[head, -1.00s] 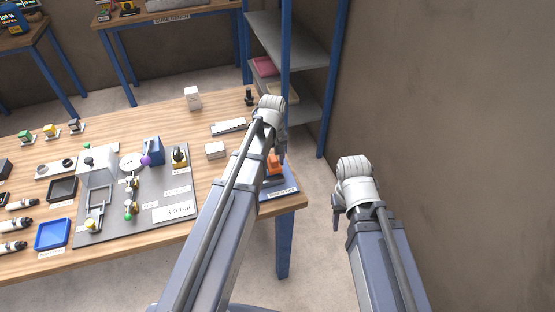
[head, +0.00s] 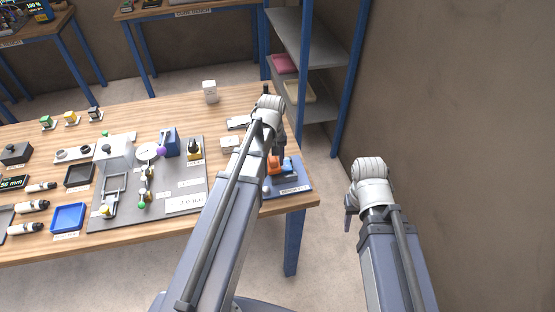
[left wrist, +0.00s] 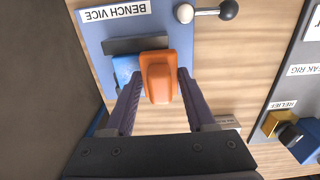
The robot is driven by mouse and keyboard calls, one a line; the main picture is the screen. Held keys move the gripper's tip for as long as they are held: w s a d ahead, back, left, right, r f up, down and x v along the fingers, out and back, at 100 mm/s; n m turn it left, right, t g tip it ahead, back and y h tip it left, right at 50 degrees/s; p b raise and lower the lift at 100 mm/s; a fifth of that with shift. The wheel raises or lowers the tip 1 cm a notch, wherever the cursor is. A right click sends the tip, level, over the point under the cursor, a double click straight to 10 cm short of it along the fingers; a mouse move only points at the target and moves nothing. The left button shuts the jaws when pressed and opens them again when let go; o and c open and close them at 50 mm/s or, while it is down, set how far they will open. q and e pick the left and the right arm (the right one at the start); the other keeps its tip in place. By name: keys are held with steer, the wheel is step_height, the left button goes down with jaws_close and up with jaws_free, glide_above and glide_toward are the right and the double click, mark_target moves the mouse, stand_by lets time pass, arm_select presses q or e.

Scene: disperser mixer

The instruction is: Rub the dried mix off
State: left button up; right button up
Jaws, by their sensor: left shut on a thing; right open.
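My left gripper (left wrist: 160,92) is shut on an orange block-like piece (left wrist: 158,78), with a finger on either side of it. The piece is at the bench vice, a blue plate (left wrist: 95,45) with a dark jaw bar (left wrist: 125,45) and a blue block (left wrist: 124,68). I cannot tell whether the piece touches the vice. In the head view, the orange piece (head: 274,165) shows beside my left arm, over the vice (head: 300,178) at the table's right end. My right gripper (head: 349,208) is open and empty, off the table. I cannot make out any dried mix.
A grey mat (head: 120,218) with a white stand and small fittings lies left of my left arm. A blue tray (head: 68,217) and a dark tray (head: 79,175) are near it. A shelf rack (head: 305,65) stands behind the vice. A wall is at the right.

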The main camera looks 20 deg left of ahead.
arm_select(q)
steer(key=shift+a+r, duration=0.1)
steer(key=shift+a, duration=0.05)
steer(key=shift+w+d, duration=0.5)
steer(key=shift+d, duration=0.3)
steer(key=shift+w+d, duration=0.4)
steer(key=shift+d, duration=0.3)
steer(key=shift+w+d, duration=0.55)
steer(key=shift+d, duration=0.25)
steer(key=shift+w+d, duration=0.55)
steer(key=shift+d, duration=0.2)
steer(key=shift+a, duration=0.1)
step_height(320, 180, up, 6)
steer(key=p, duration=0.6)
steer(key=shift+s, duration=0.1)
